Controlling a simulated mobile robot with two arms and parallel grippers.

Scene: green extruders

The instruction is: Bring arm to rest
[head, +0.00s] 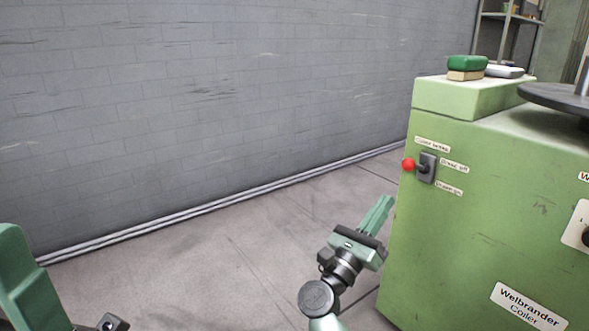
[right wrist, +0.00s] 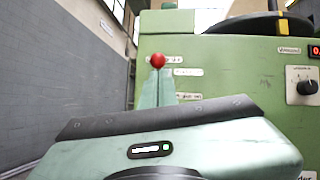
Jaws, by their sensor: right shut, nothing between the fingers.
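My right gripper (head: 381,207) is in the lower middle of the head view, left of the green coiler machine (head: 470,235). Its fingers are together and empty, pointing up and away. In the right wrist view the closed fingers (right wrist: 157,88) stand in front of the machine's green face (right wrist: 215,85). A lever with a red ball knob (head: 408,164) sits on the machine's side, above the fingertips and apart from them in the head view. In the right wrist view the red knob (right wrist: 158,61) shows just above the fingertips. My left gripper is not seen; only a green part of my left arm shows.
A grey block wall (head: 200,110) runs along the left and back. The floor (head: 220,260) between wall and machine is clear.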

